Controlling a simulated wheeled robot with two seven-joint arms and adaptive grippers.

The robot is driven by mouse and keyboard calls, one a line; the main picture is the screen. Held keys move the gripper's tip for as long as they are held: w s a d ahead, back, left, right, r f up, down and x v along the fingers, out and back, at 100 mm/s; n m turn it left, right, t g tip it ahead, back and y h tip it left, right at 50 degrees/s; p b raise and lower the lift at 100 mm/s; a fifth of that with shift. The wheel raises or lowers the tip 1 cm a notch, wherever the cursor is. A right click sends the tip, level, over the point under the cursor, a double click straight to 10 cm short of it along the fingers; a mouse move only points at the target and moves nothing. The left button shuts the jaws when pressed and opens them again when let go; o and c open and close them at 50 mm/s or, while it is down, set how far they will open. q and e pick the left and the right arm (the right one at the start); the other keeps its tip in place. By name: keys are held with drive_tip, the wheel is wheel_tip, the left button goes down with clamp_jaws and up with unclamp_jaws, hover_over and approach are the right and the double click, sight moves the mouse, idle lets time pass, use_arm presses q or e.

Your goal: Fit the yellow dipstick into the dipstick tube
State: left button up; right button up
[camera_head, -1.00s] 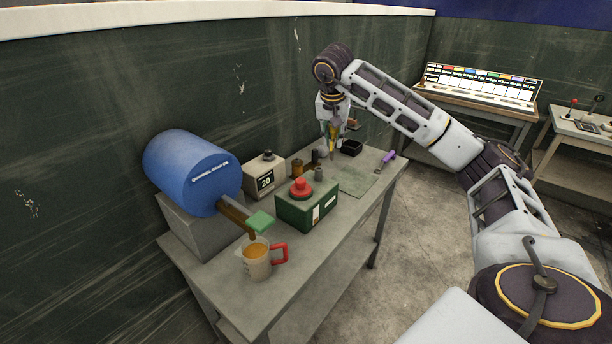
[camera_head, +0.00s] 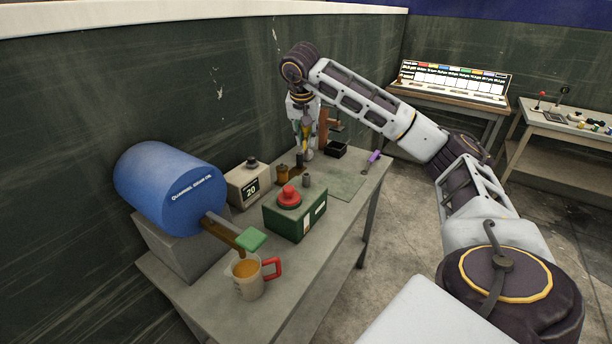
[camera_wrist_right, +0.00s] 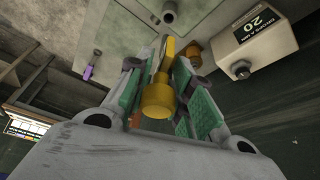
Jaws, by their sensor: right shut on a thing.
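My right gripper (camera_head: 305,146) is shut on the yellow dipstick (camera_wrist_right: 158,97), whose thick round head is between the fingers in the right wrist view. Its thin end points down toward the table, and I cannot tell whether it touches anything. In the head view the gripper is over the far part of the table and mostly hides the dipstick. A short grey open-topped tube (camera_wrist_right: 169,14) stands near the gripper; it also shows in the head view (camera_head: 307,181). I cannot tell for sure that it is the dipstick tube. My left gripper is out of view.
The table (camera_head: 318,262) holds a blue drum (camera_head: 172,190), a beaker (camera_head: 248,281), a green box with a red button (camera_head: 295,215), a box marked 20 (camera_head: 247,185), a brass fitting (camera_head: 282,174), a black tray (camera_head: 336,150) and a purple-handled tool (camera_head: 374,157). A wall stands behind.

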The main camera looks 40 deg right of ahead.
sight(307, 151)
wheel_tip(307, 151, down, 4)
drive_tip(key=shift+f, duration=2.8)
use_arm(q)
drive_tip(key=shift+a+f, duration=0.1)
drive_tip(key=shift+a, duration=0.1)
use_arm(e)
drive_tip(key=shift+f, duration=0.1)
